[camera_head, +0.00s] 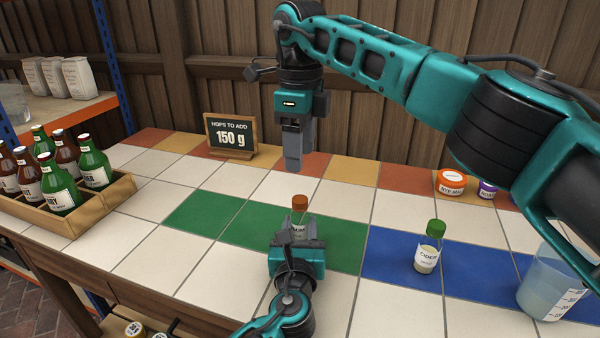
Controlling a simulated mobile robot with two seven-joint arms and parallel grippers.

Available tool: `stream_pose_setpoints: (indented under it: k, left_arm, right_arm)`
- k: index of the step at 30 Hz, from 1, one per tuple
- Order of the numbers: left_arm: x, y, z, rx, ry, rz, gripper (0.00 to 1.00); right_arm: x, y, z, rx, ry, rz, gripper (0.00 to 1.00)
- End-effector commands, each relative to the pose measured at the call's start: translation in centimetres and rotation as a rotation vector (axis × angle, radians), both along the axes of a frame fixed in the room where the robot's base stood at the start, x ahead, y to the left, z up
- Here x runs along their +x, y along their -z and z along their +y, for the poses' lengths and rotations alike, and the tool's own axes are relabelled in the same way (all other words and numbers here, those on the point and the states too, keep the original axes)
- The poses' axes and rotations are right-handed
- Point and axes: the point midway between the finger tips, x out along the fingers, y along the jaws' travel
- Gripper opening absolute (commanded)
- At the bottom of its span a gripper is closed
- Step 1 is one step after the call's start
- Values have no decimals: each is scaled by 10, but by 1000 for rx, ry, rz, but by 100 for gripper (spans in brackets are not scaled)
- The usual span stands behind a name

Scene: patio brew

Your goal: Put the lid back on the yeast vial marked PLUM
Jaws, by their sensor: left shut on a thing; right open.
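A small clear vial (299,221) with an orange-brown lid (300,202) at its top stands upright over the green tile strip. Its white label is mostly hidden by my gripper, and I cannot read the name for sure. My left gripper (298,240) is shut on this vial from the near side. My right gripper (293,166) is open and empty, pointing down above and behind the vial, apart from the lid. Another vial (427,257) with a green lid and a label that seems to read CIDER stands on the blue tile strip at the right.
A beaker (550,287) of pale liquid stands at the right front. A small sign (231,136) reading "HOPS TO ADD 150 g" stands at the back. A wooden crate (100,212) of bottles is at the left. Round labelled tins (451,183) sit back right. White tiles between are clear.

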Motion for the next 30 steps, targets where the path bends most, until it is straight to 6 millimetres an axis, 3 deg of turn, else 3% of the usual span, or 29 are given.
stream_pose_setpoints:
  k: [6, 16, 17, 25, 30]
  left_arm:
    - [0, 0, 0, 0, 0, 0, 0]
    - [0, 0, 0, 0, 0, 0, 0]
    - [0, 0, 0, 0, 0, 0, 42]
    - [0, 0, 0, 0, 0, 0, 68]
    - [0, 0, 0, 0, 0, 0, 69]
  right_arm:
    - [0, -23, 0, 0, 0, 1, 60]
    - [0, -25, 0, 0, 0, 1, 60]
    - [0, -25, 0, 0, 0, 1, 60]
    - [0, -25, 0, 0, 0, 1, 60]
    - [0, -25, 0, 0, 0, 1, 60]
